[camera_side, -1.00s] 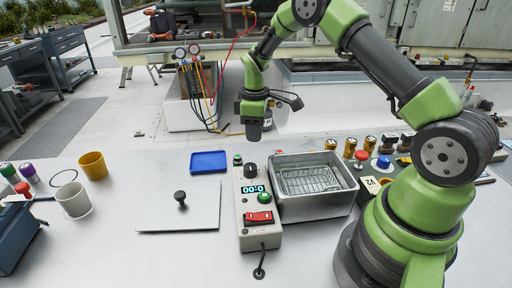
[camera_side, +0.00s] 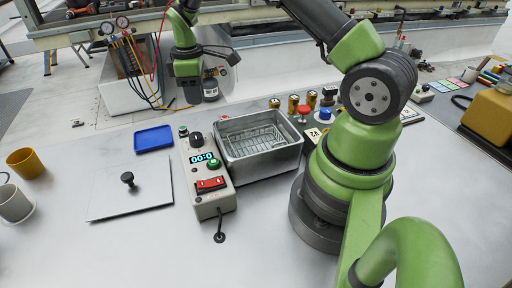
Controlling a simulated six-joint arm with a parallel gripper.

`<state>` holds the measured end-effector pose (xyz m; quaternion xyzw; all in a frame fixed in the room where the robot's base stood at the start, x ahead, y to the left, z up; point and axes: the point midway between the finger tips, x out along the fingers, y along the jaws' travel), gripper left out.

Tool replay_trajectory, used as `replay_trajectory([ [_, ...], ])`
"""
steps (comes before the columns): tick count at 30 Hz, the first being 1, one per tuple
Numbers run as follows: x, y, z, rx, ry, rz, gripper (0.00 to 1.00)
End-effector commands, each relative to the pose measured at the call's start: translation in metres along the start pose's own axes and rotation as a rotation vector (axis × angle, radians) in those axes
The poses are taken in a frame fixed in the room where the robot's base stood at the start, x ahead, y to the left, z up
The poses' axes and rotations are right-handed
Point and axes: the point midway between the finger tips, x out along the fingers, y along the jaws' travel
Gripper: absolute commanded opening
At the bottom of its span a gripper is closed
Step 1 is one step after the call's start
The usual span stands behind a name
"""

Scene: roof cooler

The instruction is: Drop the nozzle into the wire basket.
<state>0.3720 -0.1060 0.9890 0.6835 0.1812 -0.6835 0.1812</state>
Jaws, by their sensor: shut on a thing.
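My gripper (camera_side: 188,97) hangs pointing down at the upper left, beyond the control box. It is shut on a small dark piece, taken to be the nozzle (camera_side: 188,92), whose shape is hard to make out against the dark jaws. The wire basket (camera_side: 252,136) sits inside an open metal tank (camera_side: 234,172) on the bench, to the right of and nearer than my gripper. The basket looks empty.
A control box (camera_side: 207,178) with a lit display stands against the tank's left side. A blue tray (camera_side: 153,139) and a grey plate with a black knob (camera_side: 127,180) lie left of it. Small jars (camera_side: 293,104) stand behind the tank.

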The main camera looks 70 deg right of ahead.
Motion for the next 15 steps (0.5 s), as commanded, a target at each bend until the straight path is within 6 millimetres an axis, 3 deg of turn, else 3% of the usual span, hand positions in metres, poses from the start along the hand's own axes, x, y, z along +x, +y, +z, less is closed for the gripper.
replay_trajectory([
  [5,-0.006,-0.002,0.006,0.001,0.000,0.001,0.03],
  [8,-0.019,-0.006,0.019,0.002,0.001,0.001,0.03],
  [15,-0.060,-0.039,0.078,0.002,0.003,0.004,0.03],
])
